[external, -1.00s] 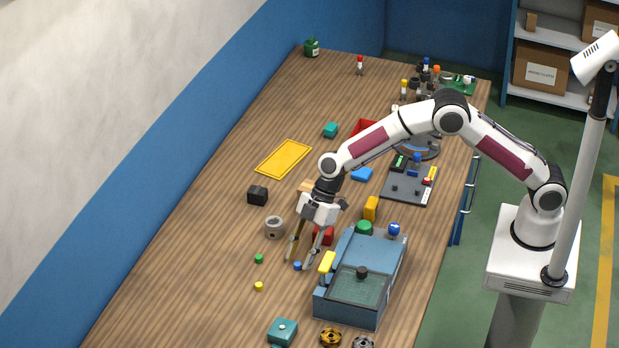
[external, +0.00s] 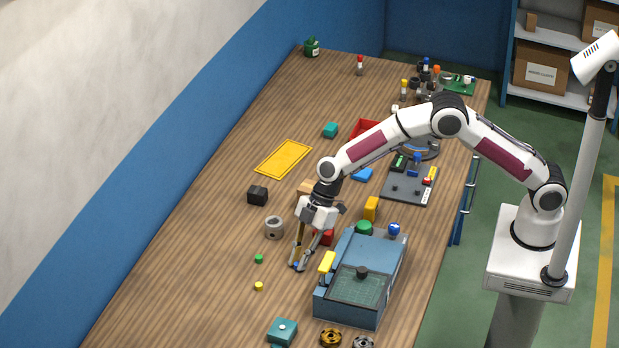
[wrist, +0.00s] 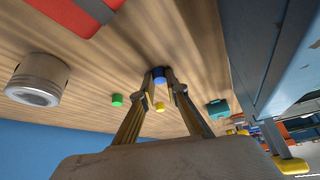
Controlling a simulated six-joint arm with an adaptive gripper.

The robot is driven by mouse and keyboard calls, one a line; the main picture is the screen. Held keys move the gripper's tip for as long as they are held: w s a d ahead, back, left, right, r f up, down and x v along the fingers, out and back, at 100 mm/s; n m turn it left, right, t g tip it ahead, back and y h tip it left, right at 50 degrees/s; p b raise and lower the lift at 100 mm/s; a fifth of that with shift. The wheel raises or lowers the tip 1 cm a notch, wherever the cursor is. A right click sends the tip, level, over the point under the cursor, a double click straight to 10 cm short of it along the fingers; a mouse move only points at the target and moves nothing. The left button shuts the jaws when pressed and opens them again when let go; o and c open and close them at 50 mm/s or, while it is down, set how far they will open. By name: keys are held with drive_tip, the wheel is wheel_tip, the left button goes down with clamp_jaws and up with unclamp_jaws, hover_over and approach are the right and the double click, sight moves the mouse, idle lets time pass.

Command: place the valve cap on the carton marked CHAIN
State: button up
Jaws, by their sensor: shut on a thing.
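My gripper (external: 299,268) is low over the wooden table, left of the blue-grey box. Its fingers are shut on a small blue cap (wrist: 158,74), at the fingertips in the wrist view. In the external view the blue cap (external: 296,265) is mostly hidden by the fingers. It is at or near the table surface; I cannot tell whether it touches. A green cap (external: 259,259) and a yellow cap (external: 259,286) lie loose to the left. No carton can be clearly read as CHAIN; a tan block (external: 306,187) is partly hidden behind my arm.
The blue-grey box (external: 341,308) with a yellow part (external: 327,262) stands close right of my gripper. A grey metal cylinder (external: 274,227) and a black block (external: 258,195) stand to the left. A teal box (external: 282,331) is in front. The left front table is mostly clear.

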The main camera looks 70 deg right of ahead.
wheel_tip(320, 180, up, 10)
idle(0.9)
idle(0.6)
drive_tip(key=w+d+r+m+t+h, duration=0.1)
drive_tip(key=d+r+m, duration=0.3)
drive_tip(key=d, duration=0.8)
drive_tip(key=w+d+r+m+t+h, duration=0.2)
drive_tip(key=w+d+r+m, duration=0.1)
drive_tip(key=d, duration=0.9)
drive_tip(key=shift+w+d+r+m, duration=0.25)
drive_tip(key=shift+r+m, duration=0.65)
drive_tip(key=shift+m, duration=0.2)
drive_tip(key=shift+f, duration=0.1)
